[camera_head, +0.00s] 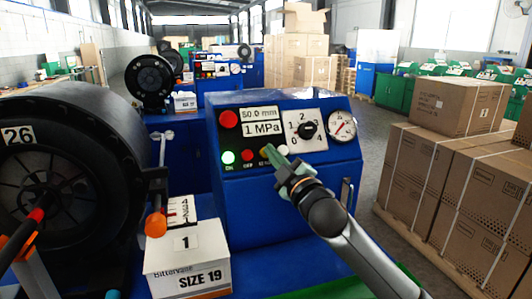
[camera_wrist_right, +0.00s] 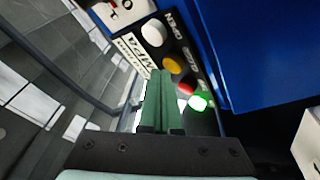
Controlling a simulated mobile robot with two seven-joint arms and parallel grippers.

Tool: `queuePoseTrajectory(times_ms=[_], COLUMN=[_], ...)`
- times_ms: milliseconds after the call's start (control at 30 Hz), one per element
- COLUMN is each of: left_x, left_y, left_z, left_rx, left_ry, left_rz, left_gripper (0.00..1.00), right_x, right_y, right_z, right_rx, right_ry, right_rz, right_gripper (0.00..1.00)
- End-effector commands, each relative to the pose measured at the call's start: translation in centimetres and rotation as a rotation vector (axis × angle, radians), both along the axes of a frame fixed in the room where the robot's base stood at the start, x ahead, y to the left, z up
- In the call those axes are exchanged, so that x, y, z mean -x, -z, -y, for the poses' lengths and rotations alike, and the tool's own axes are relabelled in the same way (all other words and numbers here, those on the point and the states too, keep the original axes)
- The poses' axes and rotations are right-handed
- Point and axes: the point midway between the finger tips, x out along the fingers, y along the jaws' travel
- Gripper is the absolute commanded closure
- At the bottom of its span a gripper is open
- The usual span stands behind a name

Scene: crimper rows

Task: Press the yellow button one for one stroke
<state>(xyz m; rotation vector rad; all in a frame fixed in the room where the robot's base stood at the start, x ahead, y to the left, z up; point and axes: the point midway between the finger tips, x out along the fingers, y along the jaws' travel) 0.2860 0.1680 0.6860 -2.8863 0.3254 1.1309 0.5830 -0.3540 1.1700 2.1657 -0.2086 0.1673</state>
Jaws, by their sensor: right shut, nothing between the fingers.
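The yellow button (camera_head: 265,151) sits in the lower row on the blue control box (camera_head: 290,190), between a red button (camera_head: 247,155) and a white button (camera_head: 283,149). The yellow button (camera_wrist_right: 173,64) also shows in the right wrist view. My right gripper (camera_head: 270,153) is shut and empty, its green fingers pointing at this row. In the right wrist view its fingertips (camera_wrist_right: 161,73) appear right beside the yellow button; I cannot tell whether they touch it. My left gripper is not clearly seen; a small teal tip at the head view's bottom edge may be part of it.
A lit green button (camera_head: 228,157) ends the row. Above are a larger red button (camera_head: 229,119), a display, a dial (camera_head: 307,130) and a gauge (camera_head: 341,125). A black crimper head (camera_head: 70,180) stands left, a SIZE 19 box (camera_head: 188,262) in front, cartons (camera_head: 455,190) right.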

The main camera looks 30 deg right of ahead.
Motion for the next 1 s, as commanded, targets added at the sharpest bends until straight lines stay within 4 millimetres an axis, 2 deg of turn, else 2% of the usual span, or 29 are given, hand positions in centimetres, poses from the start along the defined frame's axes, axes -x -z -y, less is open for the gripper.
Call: queuePoseTrajectory(times_ms=[1000], left_x=[0.01], left_y=[0.1], left_z=[-0.01], left_rx=[0.0], left_ry=[0.0], left_rz=[0.0], left_gripper=[0.5], right_x=[-0.76], right_y=[0.53], right_z=[0.19], right_rx=[0.0], right_ry=[0.001], right_rz=[-0.001], right_gripper=[1.0])
